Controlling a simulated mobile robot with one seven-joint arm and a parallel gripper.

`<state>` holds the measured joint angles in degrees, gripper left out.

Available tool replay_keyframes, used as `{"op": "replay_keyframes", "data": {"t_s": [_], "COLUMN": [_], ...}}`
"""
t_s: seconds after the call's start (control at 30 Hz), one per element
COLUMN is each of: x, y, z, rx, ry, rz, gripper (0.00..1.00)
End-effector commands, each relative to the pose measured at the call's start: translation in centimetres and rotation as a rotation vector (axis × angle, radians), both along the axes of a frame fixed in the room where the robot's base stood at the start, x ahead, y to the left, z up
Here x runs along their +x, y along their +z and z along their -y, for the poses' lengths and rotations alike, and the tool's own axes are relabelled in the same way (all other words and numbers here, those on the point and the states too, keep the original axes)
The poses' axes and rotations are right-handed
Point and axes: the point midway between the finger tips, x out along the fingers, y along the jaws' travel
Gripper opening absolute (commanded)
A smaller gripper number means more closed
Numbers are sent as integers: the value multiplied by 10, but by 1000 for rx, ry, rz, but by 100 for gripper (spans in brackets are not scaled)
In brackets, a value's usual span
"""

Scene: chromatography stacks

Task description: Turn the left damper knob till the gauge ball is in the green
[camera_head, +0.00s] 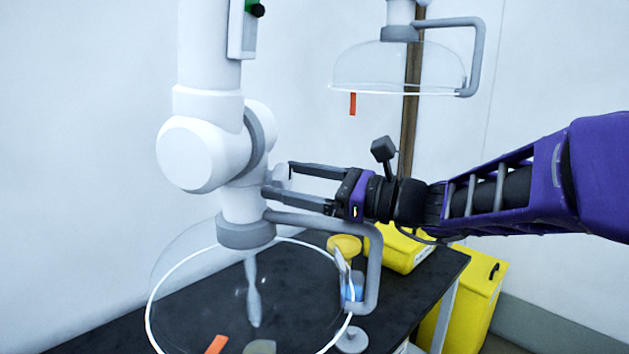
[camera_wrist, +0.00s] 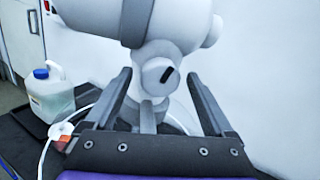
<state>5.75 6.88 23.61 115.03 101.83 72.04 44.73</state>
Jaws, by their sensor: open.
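The left extraction arm (camera_head: 205,140) is white and hangs over a clear hood. Its damper knob (camera_wrist: 158,77) is a pale round knob with a slanted black mark, on the joint facing my wrist camera. My gripper (camera_head: 279,181) is open, with its fingers on either side of the knob in the head view. In the wrist view the knob shows between the fingertips (camera_wrist: 160,77); I cannot tell whether they touch it. The gauge (camera_head: 236,30) is a pale strip on the upper tube, cut by the top edge. A green part and a dark round piece show there; the ball's reading is unclear.
The left clear hood (camera_head: 152,300) with its grey handle (camera_head: 375,270) hangs below my gripper. A second hood (camera_head: 345,75) hangs at upper right. The black bench (camera_head: 415,290) holds a yellow container (camera_head: 400,250). A jug (camera_wrist: 48,95) stands left in the wrist view.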

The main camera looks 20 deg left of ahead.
Motion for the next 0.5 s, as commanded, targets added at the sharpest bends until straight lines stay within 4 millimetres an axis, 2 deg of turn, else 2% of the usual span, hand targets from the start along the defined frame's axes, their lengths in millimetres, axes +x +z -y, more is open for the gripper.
{"op": "replay_keyframes", "data": {"t_s": [0.13, 0.23, 0.5], "x": [0, -1, -4], "y": [0, -1, -3], "z": [4, 16, 79], "rx": [0, -2, -1], "ry": [0, -2, -5], "rz": [0, 1, 0], "gripper": [88, 88, 88]}}
